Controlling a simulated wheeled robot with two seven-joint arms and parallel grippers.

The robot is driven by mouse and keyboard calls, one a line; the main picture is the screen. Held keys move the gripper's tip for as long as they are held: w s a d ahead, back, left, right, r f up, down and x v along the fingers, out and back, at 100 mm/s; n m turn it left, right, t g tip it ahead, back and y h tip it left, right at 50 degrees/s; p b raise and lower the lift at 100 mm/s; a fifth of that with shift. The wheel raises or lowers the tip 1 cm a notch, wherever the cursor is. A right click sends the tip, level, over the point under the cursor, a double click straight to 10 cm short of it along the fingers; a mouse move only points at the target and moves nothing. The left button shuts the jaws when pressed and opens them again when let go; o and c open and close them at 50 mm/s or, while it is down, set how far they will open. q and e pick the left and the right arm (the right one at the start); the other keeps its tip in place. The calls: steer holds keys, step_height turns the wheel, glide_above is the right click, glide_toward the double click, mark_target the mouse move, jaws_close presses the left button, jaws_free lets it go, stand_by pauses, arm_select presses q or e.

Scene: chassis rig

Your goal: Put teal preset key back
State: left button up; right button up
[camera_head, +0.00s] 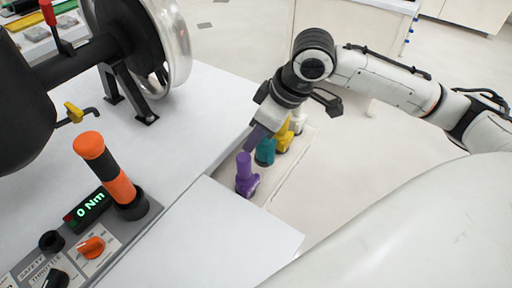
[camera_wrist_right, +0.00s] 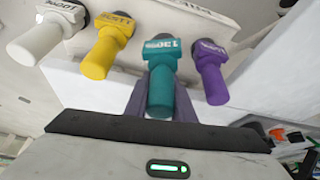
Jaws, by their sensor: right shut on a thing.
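The teal preset key (camera_head: 265,152) is in line between the purple key (camera_head: 245,178) and the yellow key (camera_head: 284,135), beside the white table. My right gripper (camera_head: 258,137) reaches down over the row from above. In the right wrist view its two purple-grey fingers (camera_wrist_right: 160,108) are shut on the handle of the teal key (camera_wrist_right: 160,88), whose head is marked 130. I cannot tell whether the key's far end is fully seated. My left gripper is not in view.
The yellow key (camera_wrist_right: 104,52) and a white key (camera_wrist_right: 38,42) are on one side of the teal one, the purple key (camera_wrist_right: 212,78) close on the other. An orange-and-black lever (camera_head: 105,170) and a display reading 0 Nm (camera_head: 88,210) stand at left.

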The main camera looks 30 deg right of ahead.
step_height(320, 180, down, 3)
steer(key=shift+r+b, duration=0.1)
steer(key=shift+b, duration=0.35)
steer(key=shift+f, duration=0.25)
steer(key=shift+r, duration=0.1)
steer(key=o, duration=1)
steer(key=shift+c, duration=0.2)
steer(key=p+v, duration=0.3)
steer(key=v, duration=0.9)
